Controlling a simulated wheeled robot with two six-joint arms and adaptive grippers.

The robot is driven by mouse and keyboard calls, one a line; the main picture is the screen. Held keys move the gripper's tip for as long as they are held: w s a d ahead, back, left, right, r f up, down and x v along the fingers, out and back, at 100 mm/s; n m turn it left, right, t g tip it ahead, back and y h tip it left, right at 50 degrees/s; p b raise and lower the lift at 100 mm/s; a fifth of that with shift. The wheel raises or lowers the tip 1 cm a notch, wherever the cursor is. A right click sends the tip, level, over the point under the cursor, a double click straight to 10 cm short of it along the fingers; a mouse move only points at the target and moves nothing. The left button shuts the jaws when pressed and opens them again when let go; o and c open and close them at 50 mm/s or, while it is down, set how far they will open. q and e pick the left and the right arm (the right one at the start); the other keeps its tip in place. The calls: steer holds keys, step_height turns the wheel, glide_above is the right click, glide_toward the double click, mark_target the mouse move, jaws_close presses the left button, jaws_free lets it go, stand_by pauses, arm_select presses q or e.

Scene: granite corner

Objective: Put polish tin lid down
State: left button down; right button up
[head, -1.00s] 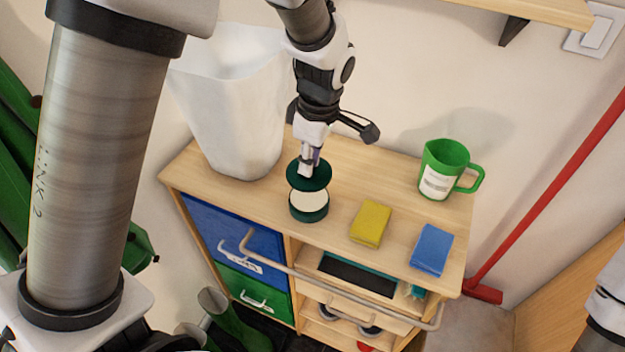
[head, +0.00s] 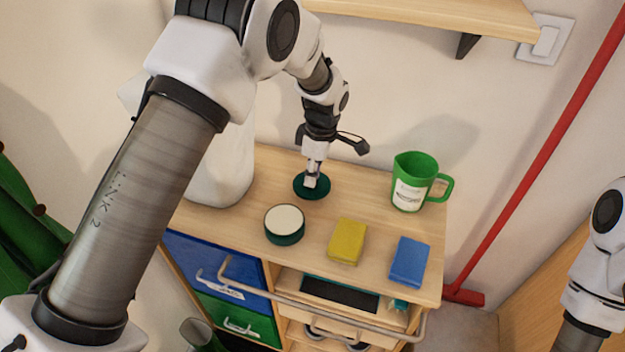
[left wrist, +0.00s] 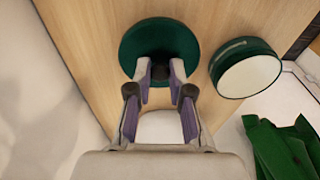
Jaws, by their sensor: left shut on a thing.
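The dark green polish tin lid (head: 302,193) is at or just above the wooden top, behind the tin. My left gripper (head: 312,180) points down over it and is shut on its middle. In the left wrist view the fingertips (left wrist: 160,75) close on the middle of the round lid (left wrist: 140,45). I cannot tell whether the lid touches the wood. The open polish tin (head: 285,226), dark green with a cream top face, stands upright in front of the lid, apart from it. It also shows in the left wrist view (left wrist: 247,74). My right gripper is out of view.
A yellow sponge (head: 347,241) and a blue sponge (head: 409,262) lie along the front of the cabinet top (head: 375,210). A green jug (head: 412,183) stands at the back right. A white bin (head: 222,170) stands at the left. A shelf (head: 430,25) hangs above.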

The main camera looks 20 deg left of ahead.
mark_target(317, 183)
arm_select(q)
steer(key=shift+f, duration=1.25)
steer(key=shift+s+f, duration=0.1)
steer(key=c, duration=1.1)
jaws_free()
steer(key=shift+o, duration=0.2)
steer(key=r, duration=0.5)
steer(key=d+r+b, duration=0.1)
steer(key=r, duration=0.1)
steer(key=shift+r, duration=0.4)
steer(key=shift+w, duration=0.2)
